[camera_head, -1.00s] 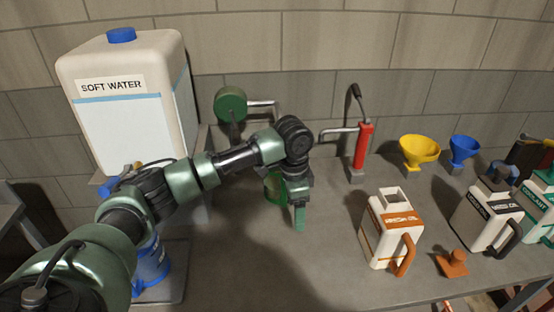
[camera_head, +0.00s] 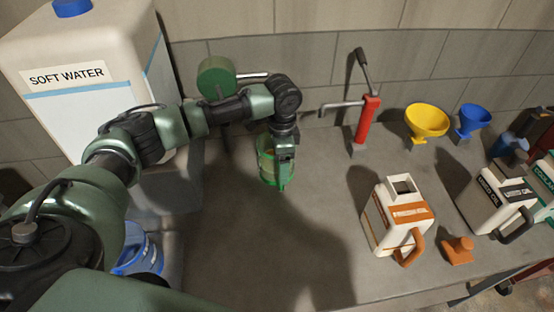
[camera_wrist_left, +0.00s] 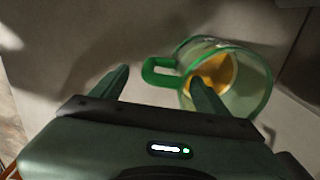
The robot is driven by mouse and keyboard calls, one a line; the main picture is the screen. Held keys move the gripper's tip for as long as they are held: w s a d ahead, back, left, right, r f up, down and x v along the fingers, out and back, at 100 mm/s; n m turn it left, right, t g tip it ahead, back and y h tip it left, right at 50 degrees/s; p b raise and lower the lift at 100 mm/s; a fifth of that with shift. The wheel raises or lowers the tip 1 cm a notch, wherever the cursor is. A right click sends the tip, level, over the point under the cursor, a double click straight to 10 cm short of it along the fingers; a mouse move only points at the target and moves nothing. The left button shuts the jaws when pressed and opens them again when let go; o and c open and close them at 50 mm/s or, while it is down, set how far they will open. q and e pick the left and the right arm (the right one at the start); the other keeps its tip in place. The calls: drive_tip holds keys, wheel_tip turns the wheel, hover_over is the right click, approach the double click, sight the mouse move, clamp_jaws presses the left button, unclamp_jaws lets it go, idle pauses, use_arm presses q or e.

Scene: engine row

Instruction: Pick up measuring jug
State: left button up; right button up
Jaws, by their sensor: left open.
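The measuring jug (camera_head: 266,168) is clear with green edges and stands on the bench, partly hidden behind my left gripper (camera_head: 283,172). In the left wrist view the jug (camera_wrist_left: 255,100) lies at the right, with its green handle (camera_wrist_left: 150,72) pointing left and something amber inside. My left gripper is open and empty. In that view its two fingers lie either side of the handle, the right finger overlapping the jug's body. I cannot tell how far the fingertips are from the handle. My right gripper is not in view.
A large soft water tank (camera_head: 95,80) stands at the left, with a blue container (camera_head: 140,250) below it. A red pump (camera_head: 366,122), a yellow funnel (camera_head: 427,122), a blue funnel (camera_head: 472,120) and an orange-labelled can (camera_head: 395,220) stand to the right. The front middle of the bench is clear.

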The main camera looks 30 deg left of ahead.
use_arm(q)
drive_tip(key=shift+f, duration=0.95)
drive_tip(key=shift+r, duration=0.1)
clamp_jaws()
drive_tip(key=shift+w, duration=0.1)
